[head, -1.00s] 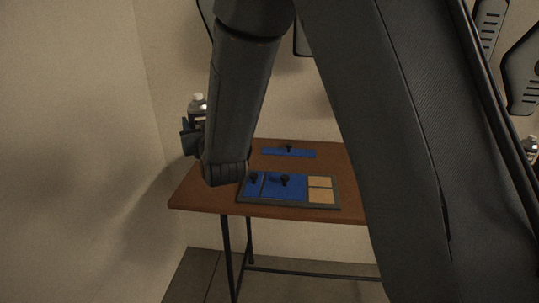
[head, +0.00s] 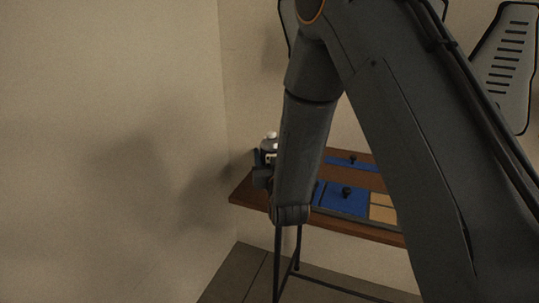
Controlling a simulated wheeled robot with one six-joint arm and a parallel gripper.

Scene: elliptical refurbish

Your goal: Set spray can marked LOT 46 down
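A spray can (head: 268,146) with a white cap shows only its upper part, at the table's left end in the head view. Its label is too small to read. My gripper (head: 262,166) is at the can, partly hidden behind my own forearm, and appears shut on it. The can looks roughly upright. Its lower part is hidden, so I cannot tell whether its base touches the brown table (head: 248,192).
A tray on the table holds blue panels (head: 345,202) with a black knob and tan panels (head: 382,206). Another blue strip (head: 352,163) with a knob lies behind it. A wall (head: 120,110) stands close on the left.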

